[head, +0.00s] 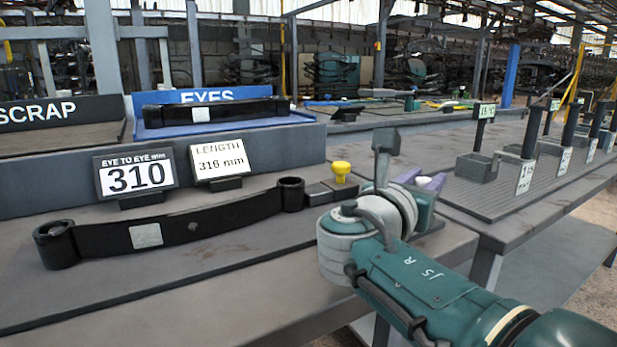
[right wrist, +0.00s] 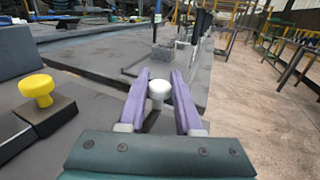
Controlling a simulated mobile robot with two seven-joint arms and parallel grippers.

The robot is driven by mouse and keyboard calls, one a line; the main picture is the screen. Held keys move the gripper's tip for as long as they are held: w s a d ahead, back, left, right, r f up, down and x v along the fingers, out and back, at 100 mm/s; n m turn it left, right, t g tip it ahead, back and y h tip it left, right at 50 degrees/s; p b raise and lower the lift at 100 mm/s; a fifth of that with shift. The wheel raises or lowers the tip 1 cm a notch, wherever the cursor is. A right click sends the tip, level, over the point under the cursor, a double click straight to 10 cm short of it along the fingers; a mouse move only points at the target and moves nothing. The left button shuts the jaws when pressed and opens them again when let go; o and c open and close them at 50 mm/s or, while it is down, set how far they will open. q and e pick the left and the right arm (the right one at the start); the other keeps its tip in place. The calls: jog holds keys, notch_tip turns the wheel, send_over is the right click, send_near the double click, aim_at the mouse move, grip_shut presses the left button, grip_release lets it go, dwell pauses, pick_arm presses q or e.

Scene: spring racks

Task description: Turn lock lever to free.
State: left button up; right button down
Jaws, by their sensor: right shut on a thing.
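My right gripper (head: 422,181) is at the right end of the bench fixture, its purple fingers partly hidden by my own wrist. In the right wrist view the fingers (right wrist: 160,78) are shut on a white round knob (right wrist: 160,90), which I take as the lock lever's knob. A black leaf spring (head: 195,222) with an eye at each end lies left of that block. My left gripper is not in view.
A sign reading 310 (head: 136,173) and a display reading 316 mm (head: 220,160) stand behind the spring. A blue EYES tray (head: 225,124) holds another black bar. A rack table (head: 500,200) with numbered posts stands at the right. The front bench edge is clear.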

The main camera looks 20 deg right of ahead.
dwell(0.3)
jog(key=c, duration=0.6)
grip_release()
jog(key=p+v, duration=0.1)
jog(key=v, duration=0.9)
jog(key=shift+s+d, duration=0.1)
